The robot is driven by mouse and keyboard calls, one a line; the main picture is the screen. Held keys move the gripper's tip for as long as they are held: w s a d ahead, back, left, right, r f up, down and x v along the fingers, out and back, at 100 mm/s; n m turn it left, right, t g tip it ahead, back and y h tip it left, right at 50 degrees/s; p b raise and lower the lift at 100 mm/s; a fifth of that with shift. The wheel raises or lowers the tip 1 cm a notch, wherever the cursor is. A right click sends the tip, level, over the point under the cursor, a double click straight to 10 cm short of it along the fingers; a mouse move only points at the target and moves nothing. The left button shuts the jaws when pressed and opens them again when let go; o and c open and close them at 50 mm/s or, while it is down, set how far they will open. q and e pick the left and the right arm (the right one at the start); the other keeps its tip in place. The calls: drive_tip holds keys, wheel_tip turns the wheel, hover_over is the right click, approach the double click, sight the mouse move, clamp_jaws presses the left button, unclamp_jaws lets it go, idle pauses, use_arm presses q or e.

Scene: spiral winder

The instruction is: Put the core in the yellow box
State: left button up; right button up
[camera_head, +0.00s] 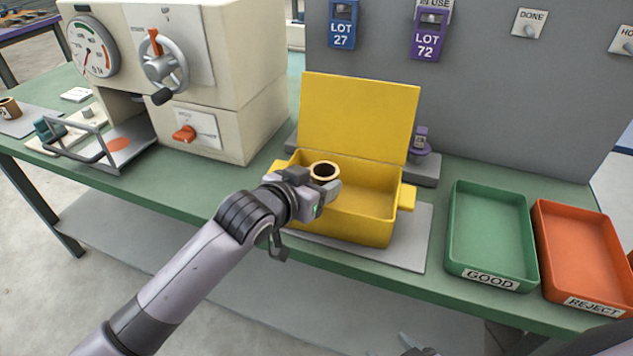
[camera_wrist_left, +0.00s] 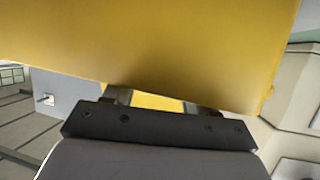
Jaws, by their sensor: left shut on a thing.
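The core (camera_head: 324,171), a short tan ring with a dark hole, is at the tip of my left gripper (camera_head: 318,187). The left gripper is shut on it, at the front left of the open yellow box (camera_head: 365,224). The core shows against the box's inside in the head view; I cannot tell its exact height relative to the rim. In the left wrist view the yellow box (camera_wrist_left: 160,50) fills the upper part and the core is hidden. A grey tip, perhaps my right gripper (camera_head: 415,346), shows at the bottom edge; its jaws are unclear.
The box's yellow lid (camera_head: 358,120) stands up at the back. A green GOOD tray (camera_head: 491,275) and an orange REJECT tray (camera_head: 590,300) stand to the right, both empty. A cream machine (camera_head: 240,110) stands to the left. A small purple object (camera_head: 420,143) stands behind the box.

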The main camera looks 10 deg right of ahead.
use_arm(q)
drive_tip(key=shift+s+f, duration=0.15)
drive_tip(key=shift+f, duration=0.55)
drive_tip(key=o, duration=1)
drive_tip(key=shift+f, duration=0.25)
drive_tip(key=shift+o, duration=0.2)
drive_tip(key=shift+r, duration=0.7)
drive_tip(key=shift+s+a, duration=0.15)
drive_tip(key=shift+a, duration=0.15)
drive_tip(key=r+v, duration=0.1)
drive_tip(key=v, duration=1)
